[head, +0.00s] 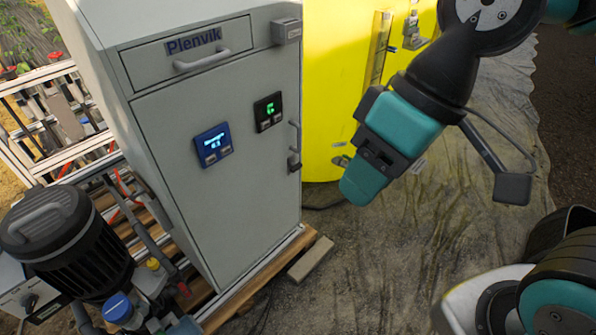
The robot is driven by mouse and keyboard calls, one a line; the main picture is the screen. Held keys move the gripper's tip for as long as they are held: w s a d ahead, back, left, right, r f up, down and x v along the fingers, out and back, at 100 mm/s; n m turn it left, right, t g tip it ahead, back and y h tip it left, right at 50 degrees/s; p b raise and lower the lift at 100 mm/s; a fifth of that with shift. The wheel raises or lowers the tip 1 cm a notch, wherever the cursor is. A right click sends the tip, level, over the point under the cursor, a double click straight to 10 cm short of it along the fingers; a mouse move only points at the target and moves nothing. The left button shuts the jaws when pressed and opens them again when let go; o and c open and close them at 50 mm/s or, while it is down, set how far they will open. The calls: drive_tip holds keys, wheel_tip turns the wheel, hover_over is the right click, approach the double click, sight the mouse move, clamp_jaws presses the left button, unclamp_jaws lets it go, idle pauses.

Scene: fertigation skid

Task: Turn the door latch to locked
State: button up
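The grey cabinet door (235,185) is closed against its frame. At the door's right edge is a vertical bar handle (297,137). Just below the handle is a small dark grey fitting (293,163) that looks like the latch; it is too small to tell which way it is turned. My gripper (362,182), with teal parts, hangs in the air to the right of the door, apart from handle and latch. It points down and left. I see its fingers from the side and cannot tell the gap between them.
Above the door is a drawer (190,53) labelled Plenvik, with a small grey box (287,30) at its right. The door carries a blue display (213,145) and a black one (268,111). A yellow tank (335,60) stands behind; a pump (65,240) stands left.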

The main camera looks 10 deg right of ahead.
drive_tip(key=w+a+f+m+t+y+b, duration=0.1)
drive_tip(key=w+f+m+y+b, duration=0.1)
drive_tip(key=w+f+b, duration=0.5)
drive_tip(key=w+a+f+m+t+y+b, duration=0.1)
drive_tip(key=w+a+f+m+b, duration=0.1)
drive_tip(key=w+f+b, duration=0.55)
drive_tip(key=m+t+y+b, duration=0.2)
drive_tip(key=m+t+b, duration=1.15)
drive_tip(key=b, duration=2.05)
approach(298, 169)
drive_tip(key=shift+m+g, duration=0.35)
drive_tip(key=b+x, duration=0.2)
drive_tip(key=x, duration=0.3)
drive_tip(key=b+x, duration=0.3)
drive_tip(key=x, duration=0.2)
drive_tip(key=shift+w+d+r, duration=0.1)
drive_tip(key=shift+r, duration=0.1)
drive_tip(key=c, duration=0.7)
